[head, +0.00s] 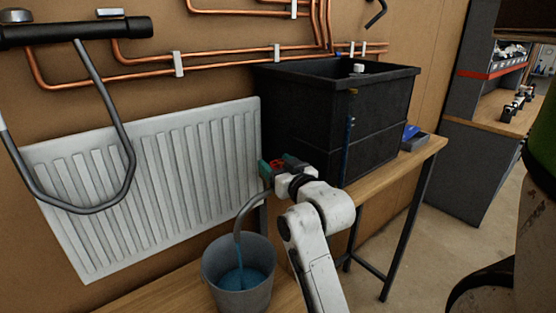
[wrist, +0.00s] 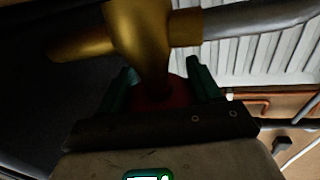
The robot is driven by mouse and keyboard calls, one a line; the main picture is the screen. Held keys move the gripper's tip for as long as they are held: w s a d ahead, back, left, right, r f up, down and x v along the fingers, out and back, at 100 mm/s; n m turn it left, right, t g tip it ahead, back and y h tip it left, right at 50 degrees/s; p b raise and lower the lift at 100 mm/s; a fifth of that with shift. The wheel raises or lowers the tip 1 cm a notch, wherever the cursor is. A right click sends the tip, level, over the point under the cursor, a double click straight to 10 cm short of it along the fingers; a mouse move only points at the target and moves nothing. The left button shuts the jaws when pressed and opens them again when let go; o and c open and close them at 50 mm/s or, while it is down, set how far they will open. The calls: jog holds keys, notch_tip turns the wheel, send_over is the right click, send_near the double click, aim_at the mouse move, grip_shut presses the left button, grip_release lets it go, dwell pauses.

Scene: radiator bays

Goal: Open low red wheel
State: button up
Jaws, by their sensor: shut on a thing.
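A small red wheel (head: 277,166) shows in the head view between the jaws of my gripper (head: 275,168), low at the right end of the white radiator. In the wrist view the dark red wheel (wrist: 158,97) sits between the green fingers of my gripper (wrist: 160,88), which is shut on it. A brass valve body (wrist: 145,35) stands just beyond the wheel, with a grey hose (wrist: 250,20) running off to the right. In the head view the hose (head: 247,205) curves down into a grey bucket (head: 222,262), where blue water (head: 241,279) shows.
A white radiator (head: 150,180) hangs on the brown wall at the left. A black tank (head: 335,110) stands on a wooden bench (head: 400,165) behind my gripper. Copper pipes (head: 220,65) run above. A dark tubular frame (head: 105,100) crosses the upper left. Open floor lies at right.

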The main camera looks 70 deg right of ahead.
jog(key=shift+f+n+t+y, duration=0.15)
jog(key=shift+n+t+y, duration=0.8)
jog(key=shift+y, duration=0.25)
jog(key=shift+a, duration=0.1)
jog(key=o, duration=1.1)
jog(key=shift+w, duration=0.1)
jog(key=shift+c, duration=0.2)
jog(key=shift+a, duration=0.1)
jog(key=shift+s+a+b, duration=0.2)
jog(key=shift+s+b, duration=0.15)
jog(key=shift+s, duration=0.1)
jog(key=p+v, duration=0.5)
jog(key=v, duration=0.5)
jog(key=shift+d, duration=0.15)
